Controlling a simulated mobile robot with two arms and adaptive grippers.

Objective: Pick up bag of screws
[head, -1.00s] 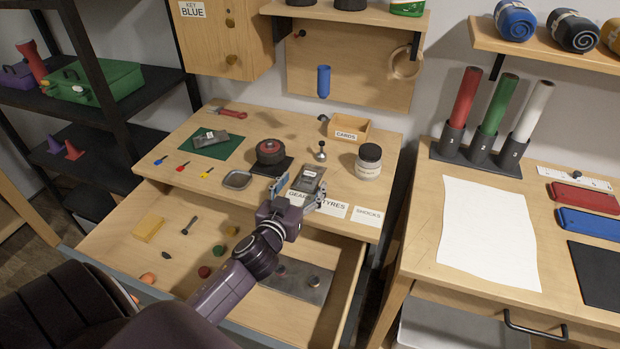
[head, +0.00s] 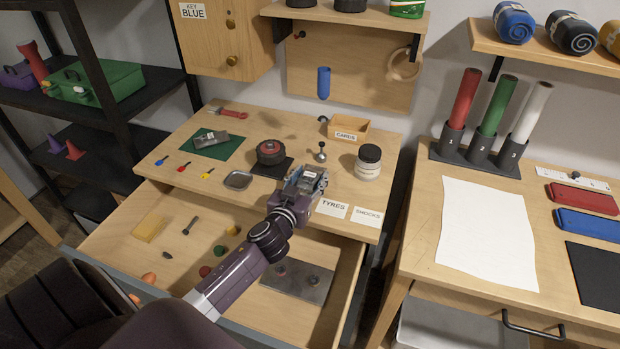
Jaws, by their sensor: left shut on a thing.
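The bag of screws, a small grey packet with a pale label (head: 308,173), is at the front edge of the desk top, to the left of the TYRES card. My left gripper (head: 307,181) reaches it from the front and is shut on it. The gripper hides much of the bag, and I cannot tell whether it still touches the desk. My right gripper is not in view.
The TYRES card (head: 332,207) and SHOCKS card (head: 367,216) lie to the right. The open drawer (head: 185,275) below holds several small parts.

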